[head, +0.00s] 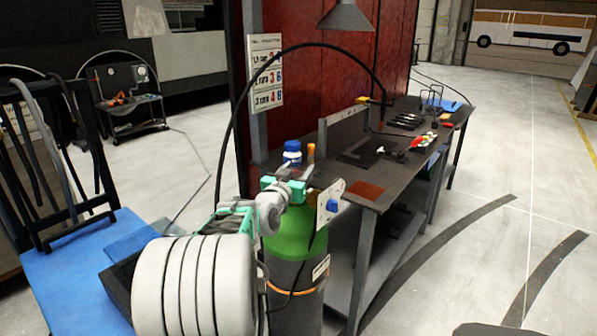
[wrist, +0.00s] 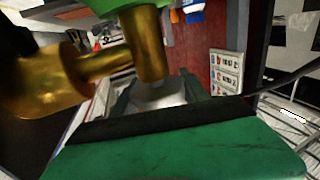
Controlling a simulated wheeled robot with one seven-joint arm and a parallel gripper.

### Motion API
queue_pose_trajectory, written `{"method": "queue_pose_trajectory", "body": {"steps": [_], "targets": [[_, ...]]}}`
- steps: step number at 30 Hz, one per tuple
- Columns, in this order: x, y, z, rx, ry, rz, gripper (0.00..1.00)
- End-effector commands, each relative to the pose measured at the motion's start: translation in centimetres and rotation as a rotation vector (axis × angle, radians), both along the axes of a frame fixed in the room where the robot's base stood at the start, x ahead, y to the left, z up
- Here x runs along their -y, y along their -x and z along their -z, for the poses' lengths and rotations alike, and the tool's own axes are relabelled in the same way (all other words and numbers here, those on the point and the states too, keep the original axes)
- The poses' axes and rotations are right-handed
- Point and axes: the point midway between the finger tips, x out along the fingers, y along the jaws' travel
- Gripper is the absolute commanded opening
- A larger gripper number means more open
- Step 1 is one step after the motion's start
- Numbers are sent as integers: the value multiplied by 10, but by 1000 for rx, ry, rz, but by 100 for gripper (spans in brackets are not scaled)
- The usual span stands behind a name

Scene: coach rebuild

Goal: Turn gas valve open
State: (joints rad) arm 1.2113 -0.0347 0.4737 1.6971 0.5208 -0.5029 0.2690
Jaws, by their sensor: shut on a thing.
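The gas cylinder has a green shoulder (head: 290,238) and a dark body, and it stands upright beside the workbench. Its valve sits on top, and brass valve fittings (wrist: 150,45) show large at the upper left of the wrist view. My gripper (head: 288,173) reaches over the cylinder from the left and is shut at the valve. In the wrist view my gripper (wrist: 162,95) closes around a pale grey part, apparently the valve's knob. The gripper hides much of the valve in the head view, so how far it is turned cannot be told.
A dark workbench (head: 370,160) with tools stands to the right, against a red panel (head: 310,90). A black hose (head: 345,52) arches over the cylinder. A blue cart (head: 75,270) is at left. The floor at right is clear.

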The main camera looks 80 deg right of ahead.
Motion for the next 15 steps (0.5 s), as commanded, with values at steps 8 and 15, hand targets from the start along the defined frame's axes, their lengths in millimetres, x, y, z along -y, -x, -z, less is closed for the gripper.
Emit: {"method": "queue_pose_trajectory", "body": {"steps": [8,15], "targets": [[0,0,-1,0,2,1,62],[0,-1,0,0,1,1,75]]}}
